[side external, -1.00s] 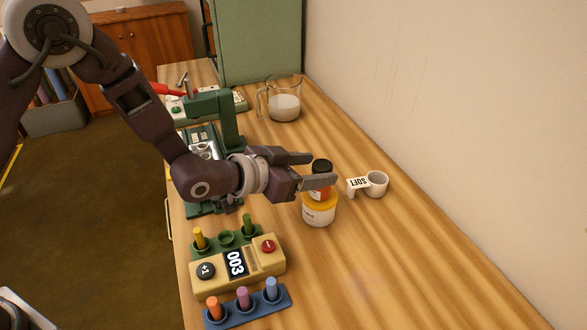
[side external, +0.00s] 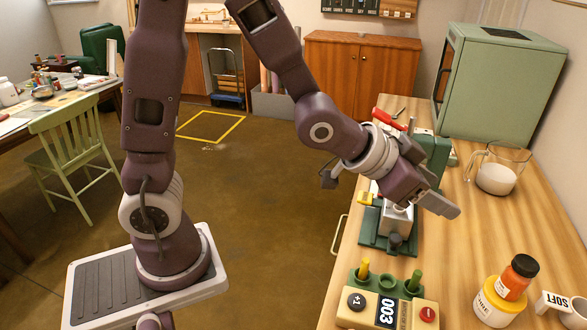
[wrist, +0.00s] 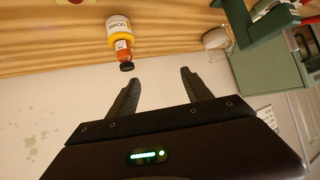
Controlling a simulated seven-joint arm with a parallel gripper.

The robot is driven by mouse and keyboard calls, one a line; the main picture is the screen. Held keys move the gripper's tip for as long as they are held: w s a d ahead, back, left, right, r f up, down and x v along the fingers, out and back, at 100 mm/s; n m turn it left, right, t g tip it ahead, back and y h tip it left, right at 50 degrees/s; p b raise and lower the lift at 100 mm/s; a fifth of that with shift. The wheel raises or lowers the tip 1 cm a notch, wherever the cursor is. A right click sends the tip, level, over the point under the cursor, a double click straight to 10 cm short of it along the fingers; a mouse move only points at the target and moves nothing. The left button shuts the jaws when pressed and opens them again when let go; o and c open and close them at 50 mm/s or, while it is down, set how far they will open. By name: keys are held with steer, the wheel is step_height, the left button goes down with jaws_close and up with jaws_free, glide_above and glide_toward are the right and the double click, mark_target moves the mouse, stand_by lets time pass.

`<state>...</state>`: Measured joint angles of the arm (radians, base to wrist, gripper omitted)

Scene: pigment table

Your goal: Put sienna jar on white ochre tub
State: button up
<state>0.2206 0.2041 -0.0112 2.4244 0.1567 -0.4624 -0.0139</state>
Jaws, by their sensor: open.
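The sienna jar (side external: 514,279), orange-brown with a black cap and a pale label, stands on the yellow lid of the white ochre tub (side external: 490,309) at the lower right. Nothing holds it. The wrist view shows the jar (wrist: 123,46) in line with the tub (wrist: 118,24), its cap toward me. My gripper (side external: 446,197) is open and empty, up and to the left of the jar in the side view. In the wrist view the jar's cap lies just beyond and left of my fingertips (wrist: 161,77), apart from them.
A white SOFT cup (side external: 554,303) stands right of the tub. A button box reading 003 (side external: 385,311) is left of it. A green press (side external: 390,236) stands beneath my gripper. A glass jug (side external: 497,178) and a green cabinet (side external: 505,75) are behind. Bare wood lies between jug and tub.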

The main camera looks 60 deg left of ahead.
steer(key=s+a+r+n+g+y, duration=0.25)
steer(key=s+a+r, duration=0.25)
steer(key=s+a, duration=0.4)
steer(key=s+a+n+g, duration=0.2)
steer(key=s, duration=1.4)
steer(key=shift+s+y, duration=0.25)
steer(key=shift+y, duration=0.2)
steer(key=shift+g, duration=0.25)
